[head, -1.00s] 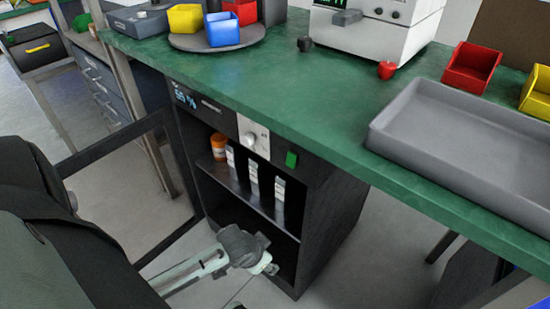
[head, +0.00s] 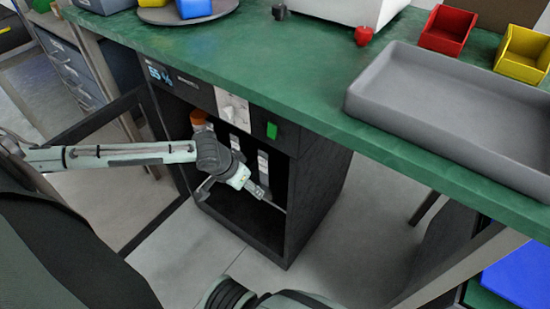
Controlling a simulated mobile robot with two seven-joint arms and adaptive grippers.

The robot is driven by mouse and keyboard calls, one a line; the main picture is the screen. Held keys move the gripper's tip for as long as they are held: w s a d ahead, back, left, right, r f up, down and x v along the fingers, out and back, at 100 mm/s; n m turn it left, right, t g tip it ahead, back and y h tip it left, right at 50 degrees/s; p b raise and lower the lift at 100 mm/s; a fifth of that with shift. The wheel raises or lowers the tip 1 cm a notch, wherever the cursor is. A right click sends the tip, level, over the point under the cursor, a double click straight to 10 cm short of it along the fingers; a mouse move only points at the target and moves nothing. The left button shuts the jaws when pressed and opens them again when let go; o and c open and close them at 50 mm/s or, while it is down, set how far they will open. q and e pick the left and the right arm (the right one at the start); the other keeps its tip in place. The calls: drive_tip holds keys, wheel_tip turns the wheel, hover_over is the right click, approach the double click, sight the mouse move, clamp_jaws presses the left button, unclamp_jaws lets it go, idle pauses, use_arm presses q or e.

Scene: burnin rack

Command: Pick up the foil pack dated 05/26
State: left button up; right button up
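Several slim upright packs with white labels stand in a row on the shelf of the open dark cabinet (head: 318,190) under the bench. The right one (head: 263,163) and the middle one (head: 235,142) show above my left gripper; the left one is mostly hidden behind my wrist. Their dates are too small to read, so I cannot tell which is 05/26. My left gripper (head: 232,196) is at the cabinet's opening, in front of the shelf. Its fingers are spread and appear empty. My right gripper is out of view; only part of an arm shows at the bottom edge.
The cabinet's framed door (head: 152,222) is swung open to the left. The green bench top (head: 290,75) overhangs above, with a grey tray (head: 450,112) at right.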

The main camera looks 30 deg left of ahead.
sight(264, 182)
use_arm(q)
drive_tip(key=w, duration=0.5)
drive_tip(key=shift+d, duration=0.2)
drive_tip(key=x, duration=0.2)
drive_tip(key=shift+w+f+b, duration=0.1)
drive_tip(key=shift+f+b, duration=0.3)
drive_tip(key=shift+x, duration=0.95)
drive_tip(key=shift+f, duration=0.1)
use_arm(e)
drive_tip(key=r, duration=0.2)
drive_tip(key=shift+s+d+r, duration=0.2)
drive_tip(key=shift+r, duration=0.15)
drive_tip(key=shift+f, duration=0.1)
use_arm(q)
drive_tip(key=shift+f, duration=0.25)
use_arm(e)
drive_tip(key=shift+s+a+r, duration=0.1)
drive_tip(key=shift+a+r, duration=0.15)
